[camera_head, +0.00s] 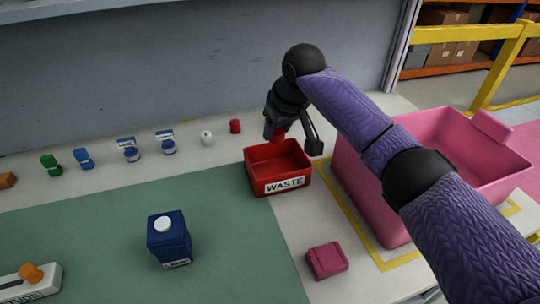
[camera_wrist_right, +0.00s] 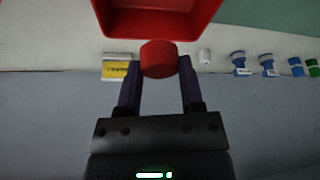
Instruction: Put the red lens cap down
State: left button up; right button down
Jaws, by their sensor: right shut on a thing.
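My right gripper (camera_head: 294,140) is at the back edge of the red WASTE bin (camera_head: 286,187), pointing down. It is shut on the red lens cap (camera_wrist_right: 158,58), a short red cylinder between the two fingers in the right wrist view. In the head view only a bit of the red cap (camera_head: 279,134) shows below the fingers. In the wrist view the bin (camera_wrist_right: 150,24) lies just beyond the cap; whether they touch I cannot tell. My left gripper is not in view.
A row of small items, including a red one (camera_head: 235,126) and a white one (camera_head: 207,138), stands along the back. A pink crate (camera_head: 449,135) stands right of the bin. A blue carton (camera_head: 168,240) and a pink box (camera_head: 327,260) stand in front. The green mat (camera_head: 110,225) has free room.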

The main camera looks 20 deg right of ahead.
aim_at(274, 171)
jog(key=f+b, duration=0.1)
jog(key=f, duration=0.2)
jog(key=f+b, duration=0.1)
jog(key=f, duration=0.2)
jog(key=f+b, duration=0.2)
jog(key=f, duration=0.1)
jog(key=shift+s+f, duration=0.25)
jog(key=shift+f, duration=0.05)
jog(key=shift+r, duration=0.15)
jog(key=shift+f+p, duration=0.3)
jog(key=shift+f, duration=0.05)
jog(key=shift+c, duration=1.1)
grip_release()
jog(key=shift+f, duration=0.1)
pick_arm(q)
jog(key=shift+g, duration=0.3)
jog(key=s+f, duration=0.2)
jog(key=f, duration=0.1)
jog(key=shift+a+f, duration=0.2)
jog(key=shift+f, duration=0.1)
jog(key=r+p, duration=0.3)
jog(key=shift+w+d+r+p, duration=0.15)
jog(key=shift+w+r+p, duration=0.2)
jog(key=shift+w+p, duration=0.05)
pick_arm(e)
jog(key=v, duration=0.8)
jog(key=shift+r, duration=0.25)
